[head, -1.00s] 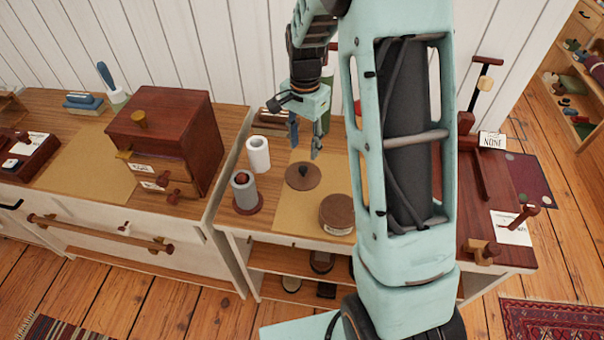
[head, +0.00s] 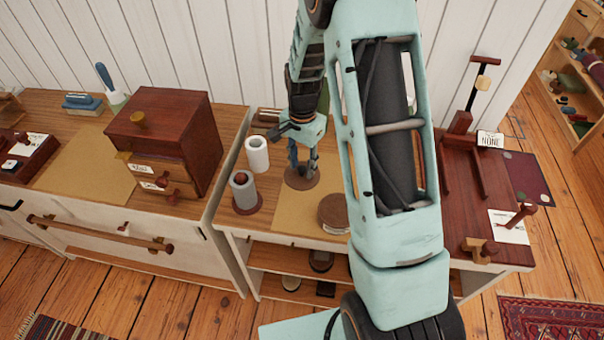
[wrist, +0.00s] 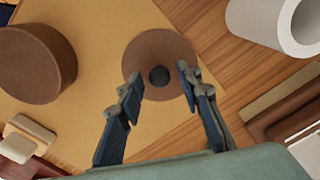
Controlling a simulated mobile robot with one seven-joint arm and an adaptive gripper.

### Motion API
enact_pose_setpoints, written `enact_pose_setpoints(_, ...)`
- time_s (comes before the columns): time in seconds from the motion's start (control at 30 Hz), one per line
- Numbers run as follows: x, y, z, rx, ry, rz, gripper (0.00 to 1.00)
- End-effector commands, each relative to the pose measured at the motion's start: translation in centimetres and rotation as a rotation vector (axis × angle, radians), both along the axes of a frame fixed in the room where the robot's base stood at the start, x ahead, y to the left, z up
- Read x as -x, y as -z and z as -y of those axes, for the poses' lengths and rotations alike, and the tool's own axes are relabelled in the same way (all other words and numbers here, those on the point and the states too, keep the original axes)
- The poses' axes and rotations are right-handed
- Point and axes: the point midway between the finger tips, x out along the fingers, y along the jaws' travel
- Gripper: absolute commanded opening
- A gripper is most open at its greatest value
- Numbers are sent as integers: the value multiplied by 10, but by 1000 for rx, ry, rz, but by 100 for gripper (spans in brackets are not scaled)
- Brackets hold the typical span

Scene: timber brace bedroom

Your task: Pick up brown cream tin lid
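The brown tin lid (head: 294,182) is a flat round disc lying on the tan mat (head: 290,217) on the counter. In the wrist view the lid (wrist: 142,53) shows a dark round knob (wrist: 159,76) at its middle. My gripper (wrist: 160,80) is open, with one finger on each side of the knob in that view. In the head view my gripper (head: 302,168) is low over the lid and hides part of it. I cannot tell whether the fingers touch the lid. A round brown tin (head: 334,212) sits on the mat in front, and also shows in the wrist view (wrist: 36,64).
A white cylinder (head: 257,153) and a grey cylinder on a brown base (head: 245,192) stand left of the lid. A dark red drawer box (head: 165,140) stands farther left. A wooden stand (head: 462,150) is at the right.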

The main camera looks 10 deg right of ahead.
Motion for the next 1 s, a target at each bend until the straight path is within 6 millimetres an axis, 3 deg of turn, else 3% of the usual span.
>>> enact_pose_setpoints(0.03, 0, 0, 0, 0, 0, 0, 24)
enact_pose_setpoints(0.27, 0, 0, 0, 0, 0, 0, 0)
enact_pose_setpoints(0.67, -1, -7, 0, 0, 0, 1, 0)
enact_pose_setpoints(0.87, -1, -31, 0, 0, 0, 5, 0)
enact_pose_setpoints(1.0, 11, -50, 11, 0, 3, 4, 0)
